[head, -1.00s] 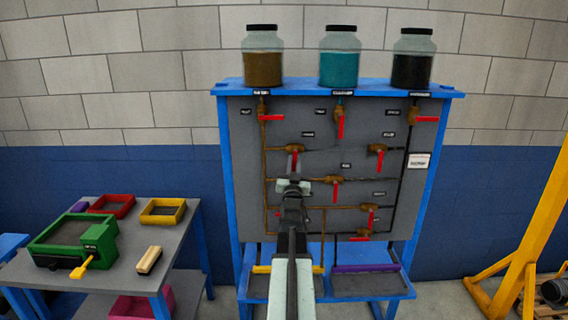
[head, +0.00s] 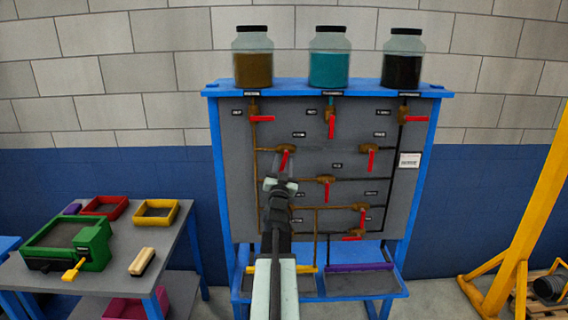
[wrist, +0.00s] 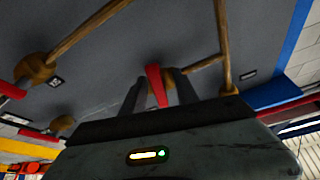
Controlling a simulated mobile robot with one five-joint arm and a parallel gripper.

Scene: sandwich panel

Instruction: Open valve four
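The panel (head: 300,215) carries several brass valves with red handles; their labels are too small to read. My gripper (head: 281,183) is in front of the left valve of the second row (head: 284,150). That valve's red handle hangs down and tilts slightly. In the wrist view, the red handle (wrist: 156,82) lies between the two fingers of my gripper (wrist: 158,92). The fingers are apart, with narrow gaps seeming to show beside the handle. Contact cannot be told. The valve's brass body is partly hidden behind the handle and fingers.
Jars of brown (head: 253,67), teal (head: 329,68) and black (head: 402,70) liquid stand on the panel's top shelf. A grey table (head: 180,245) with trays and a green box (head: 70,243) is at the left. A yellow post (head: 535,200) stands at the right.

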